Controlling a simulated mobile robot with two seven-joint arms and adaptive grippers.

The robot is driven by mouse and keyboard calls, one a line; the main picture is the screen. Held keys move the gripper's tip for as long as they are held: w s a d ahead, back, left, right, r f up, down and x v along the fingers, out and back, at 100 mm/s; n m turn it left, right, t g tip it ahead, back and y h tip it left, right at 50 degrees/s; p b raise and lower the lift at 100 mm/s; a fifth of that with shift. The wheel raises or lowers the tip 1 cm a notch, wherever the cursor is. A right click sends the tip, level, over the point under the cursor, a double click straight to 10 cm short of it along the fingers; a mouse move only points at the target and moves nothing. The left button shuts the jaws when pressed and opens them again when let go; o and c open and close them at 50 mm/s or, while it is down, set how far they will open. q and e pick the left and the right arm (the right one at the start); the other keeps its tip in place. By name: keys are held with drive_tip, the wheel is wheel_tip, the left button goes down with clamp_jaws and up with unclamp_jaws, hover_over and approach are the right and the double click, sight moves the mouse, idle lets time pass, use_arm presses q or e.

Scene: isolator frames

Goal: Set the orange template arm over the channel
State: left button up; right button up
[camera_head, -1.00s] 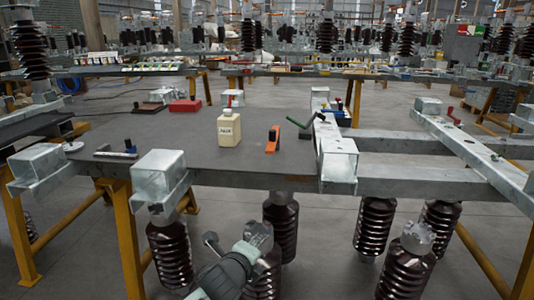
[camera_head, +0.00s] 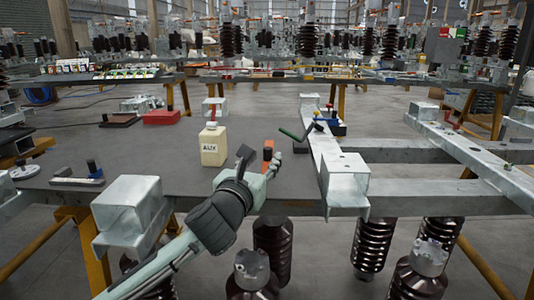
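The orange template arm (camera_head: 267,149) stands on the dark tabletop near its front edge, partly hidden behind my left gripper. My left gripper (camera_head: 261,160) reaches in over the front edge with its fingers apart, one to each side of the orange piece in this view. I cannot tell whether a finger touches it. A galvanized steel channel (camera_head: 322,148) runs away from me to the right of the orange piece, with a square box end (camera_head: 345,181) at its near end. My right gripper is not in view.
A cream bottle marked AUX (camera_head: 213,146) stands just left of my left gripper. A green-handled tool (camera_head: 294,134) leans by the channel. A red box (camera_head: 161,117) and a galvanized block (camera_head: 131,209) are to the left. Brown insulators (camera_head: 272,246) hang below the front edge.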

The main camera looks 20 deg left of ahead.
sight(266, 155)
use_arm(q)
drive_tip(key=shift+w, duration=1.95)
clamp_jaws()
